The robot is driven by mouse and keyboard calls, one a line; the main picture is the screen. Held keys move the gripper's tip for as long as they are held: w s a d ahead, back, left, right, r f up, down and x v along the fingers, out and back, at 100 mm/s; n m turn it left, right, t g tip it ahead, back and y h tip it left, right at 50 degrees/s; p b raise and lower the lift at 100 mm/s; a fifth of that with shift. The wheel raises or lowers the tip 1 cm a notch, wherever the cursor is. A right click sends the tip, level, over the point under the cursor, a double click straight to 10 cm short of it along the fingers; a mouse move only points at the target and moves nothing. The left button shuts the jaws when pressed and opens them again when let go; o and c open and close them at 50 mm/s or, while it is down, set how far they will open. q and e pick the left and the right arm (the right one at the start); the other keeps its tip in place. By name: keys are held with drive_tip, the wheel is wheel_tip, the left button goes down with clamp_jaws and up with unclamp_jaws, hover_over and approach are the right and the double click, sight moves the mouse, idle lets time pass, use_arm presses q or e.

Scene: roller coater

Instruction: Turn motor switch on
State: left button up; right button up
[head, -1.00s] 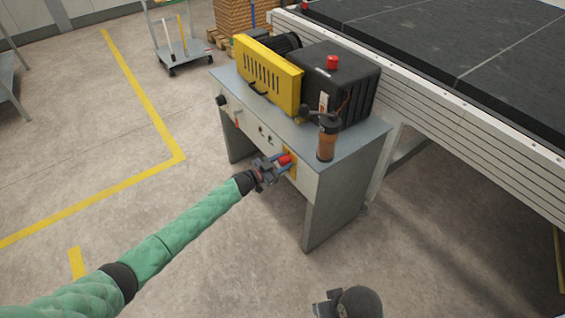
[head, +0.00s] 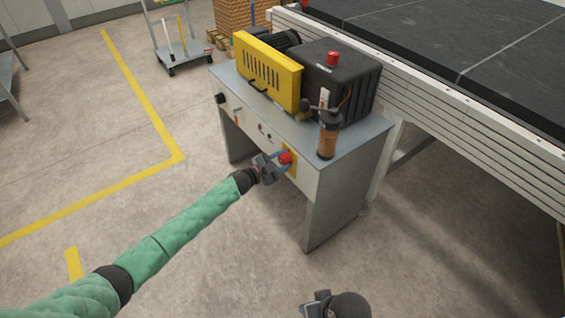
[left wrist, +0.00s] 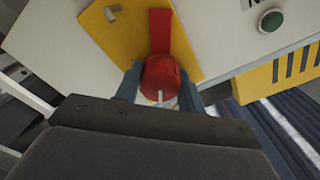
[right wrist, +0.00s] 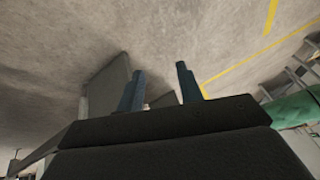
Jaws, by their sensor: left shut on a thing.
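The motor switch is a red rotary knob (head: 285,158) on a yellow plate (head: 292,165) on the front panel of the grey machine table. In the left wrist view the knob (left wrist: 162,78) is round with a pale mark on its face, and a red bar shows behind it on the yellow plate (left wrist: 115,30). My left gripper (head: 280,162) is shut on the knob, one blue finger on each side of it. My right gripper (right wrist: 160,88) is open and empty, its two fingers apart over the floor, low in the head view (head: 318,304).
The table (head: 309,180) carries a yellow guard (head: 268,75), a black motor housing (head: 345,85) with a red cap and an amber filter cylinder (head: 327,138). A long conveyor bed (head: 450,60) stands behind at right.

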use_arm(q)
drive_tip(key=m+b, duration=0.1)
drive_tip(key=m, duration=0.1)
drive_tip(key=shift+f+m, duration=0.2)
drive_tip(key=shift+m, duration=0.2)
drive_tip(key=m+b, duration=0.5)
drive_tip(key=m, duration=0.3)
drive_tip(key=shift+m, duration=0.6)
use_arm(e)
wheel_tip(320, 180, down, 25)
drive_tip(key=w+a+t, duration=0.1)
drive_tip(key=a+t, duration=0.1)
drive_tip(key=shift+w+a+m+t+y, duration=0.2)
drive_tip(key=shift+a+m+t+y, duration=0.1)
drive_tip(key=shift+a+t, duration=0.1)
drive_tip(key=shift+r, duration=0.1)
use_arm(q)
drive_tip(key=o, duration=1)
drive_tip(key=shift+r, duration=0.1)
use_arm(e)
drive_tip(key=shift+s, duration=0.1)
use_arm(q)
drive_tip(key=shift+s+a, duration=0.25)
drive_tip(key=shift+a, duration=0.2)
drive_tip(key=v, duration=0.7)
drive_tip(key=shift+d+b, duration=0.1)
drive_tip(key=shift+b, duration=0.3)
use_arm(e)
wheel_tip(320, 180, down, 2)
drive_tip(key=shift+f, duration=0.2)
